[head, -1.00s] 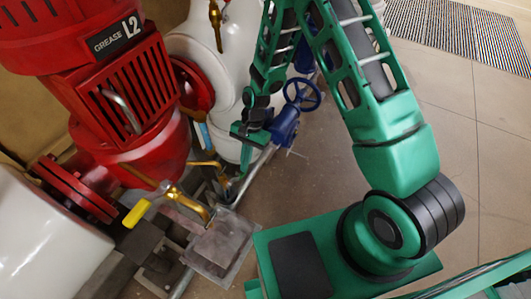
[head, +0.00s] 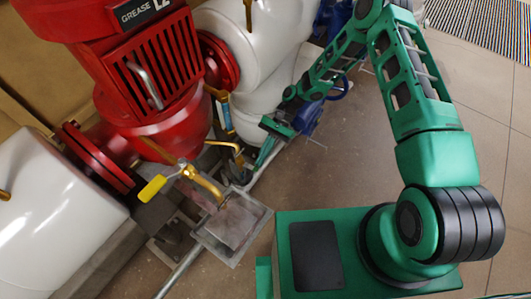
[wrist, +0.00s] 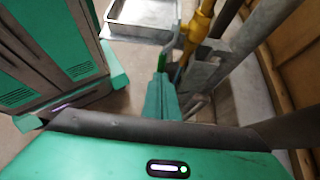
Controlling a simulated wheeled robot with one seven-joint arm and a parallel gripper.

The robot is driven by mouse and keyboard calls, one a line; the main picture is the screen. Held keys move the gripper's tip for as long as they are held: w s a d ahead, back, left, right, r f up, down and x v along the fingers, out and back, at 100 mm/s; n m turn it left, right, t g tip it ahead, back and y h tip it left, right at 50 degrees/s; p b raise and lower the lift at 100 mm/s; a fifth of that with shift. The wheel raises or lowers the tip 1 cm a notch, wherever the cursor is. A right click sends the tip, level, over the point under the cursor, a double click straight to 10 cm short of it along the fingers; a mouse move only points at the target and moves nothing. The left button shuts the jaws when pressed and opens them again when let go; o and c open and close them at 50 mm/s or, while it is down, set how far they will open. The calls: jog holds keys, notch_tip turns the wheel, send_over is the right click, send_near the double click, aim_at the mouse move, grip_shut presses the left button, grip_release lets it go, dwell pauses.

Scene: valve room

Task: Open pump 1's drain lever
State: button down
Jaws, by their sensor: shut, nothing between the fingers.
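A yellow-handled lever (head: 152,187) sits on a brass drain valve (head: 190,171) below a red pump (head: 150,80), pointing left; the valve's spout (head: 207,186) bends down over a square metal tray (head: 232,228). A second brass pipe (head: 226,145) lies farther back, with a thin blue and yellow piece (head: 227,115) above it. No pump number is readable. My gripper (head: 262,162) is shut and empty, pointing down right of this second pipe, apart from the yellow handle. In the wrist view, its fingers (wrist: 162,85) point towards a tray (wrist: 143,38) and brass pipe (wrist: 195,30).
White pipes stand at left (head: 50,215) and behind the pump (head: 245,45). A blue valve (head: 308,115) is behind my gripper. A metal rail (head: 180,275) runs along the floor by the tray. The floor at right is open, with a striped mat (head: 485,25) at the back.

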aim_at(257, 168)
jog(key=shift+f+x, duration=0.3)
jog(key=shift+x, duration=1.8)
jog(key=shift+w+d, duration=0.1)
jog(key=v, duration=1.1)
jog(key=shift+f, duration=0.15)
